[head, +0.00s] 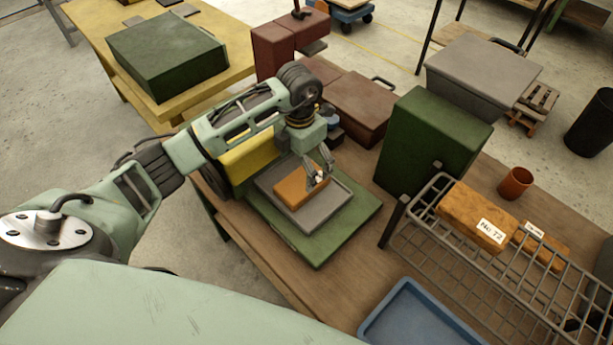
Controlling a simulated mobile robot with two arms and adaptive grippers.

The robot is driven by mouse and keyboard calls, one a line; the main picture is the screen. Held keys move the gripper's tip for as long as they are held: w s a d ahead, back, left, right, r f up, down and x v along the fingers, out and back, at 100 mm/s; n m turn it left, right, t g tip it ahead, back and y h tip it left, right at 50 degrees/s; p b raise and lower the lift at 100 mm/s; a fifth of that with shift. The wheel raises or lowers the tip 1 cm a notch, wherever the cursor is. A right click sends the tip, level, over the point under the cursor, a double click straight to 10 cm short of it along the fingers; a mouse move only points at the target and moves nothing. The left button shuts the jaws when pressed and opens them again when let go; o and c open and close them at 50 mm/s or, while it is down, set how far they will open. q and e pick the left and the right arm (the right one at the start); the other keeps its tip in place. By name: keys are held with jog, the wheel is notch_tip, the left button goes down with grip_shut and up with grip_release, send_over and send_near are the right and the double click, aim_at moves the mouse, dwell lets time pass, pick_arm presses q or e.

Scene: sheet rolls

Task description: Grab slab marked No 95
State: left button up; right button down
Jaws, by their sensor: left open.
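An orange-brown slab (298,188) lies on a grey tray (320,216), which rests on a green board (317,253) on the workbench. My left gripper (318,182) is open at the slab's right end, with its fingers pointing down. A small white patch shows by the fingers, but no number is readable there. On the wire rack (395,226), a larger orange slab (465,208) bears a label reading No 72. A smaller orange slab (553,257) beside it has a label too small to read. My right gripper is not in view.
A dark green box (432,139) and a brown case (362,108) stand behind the tray. A terracotta cup (515,183) stands behind the rack. A blue tray (415,313) lies at the front. Bare wooden bench (350,270) shows between green board and rack.

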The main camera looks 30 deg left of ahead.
aim_at(302, 180)
pick_arm(q)
jog(key=f, duration=0.1)
jog(key=f+p, duration=0.1)
jog(key=s+p, duration=0.1)
jog(key=shift+d+f, duration=0.3)
jog(key=shift+f, duration=0.1)
jog(key=f, duration=0.2)
jog(key=shift+w+f+p, duration=0.25)
jog(key=shift+f+p, duration=0.05)
jog(key=shift+f, duration=0.35)
jog(key=shift+c, duration=1.2)
jog(key=c, duration=0.7)
jog(key=shift+r, duration=0.1)
jog(key=c, duration=0.8)
jog(key=shift+w, duration=0.1)
jog(key=shift+c, duration=0.2)
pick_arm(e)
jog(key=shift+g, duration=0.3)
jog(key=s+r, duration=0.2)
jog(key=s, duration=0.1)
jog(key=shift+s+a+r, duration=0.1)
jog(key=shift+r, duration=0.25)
pick_arm(q)
jog(key=shift+r, duration=0.1)
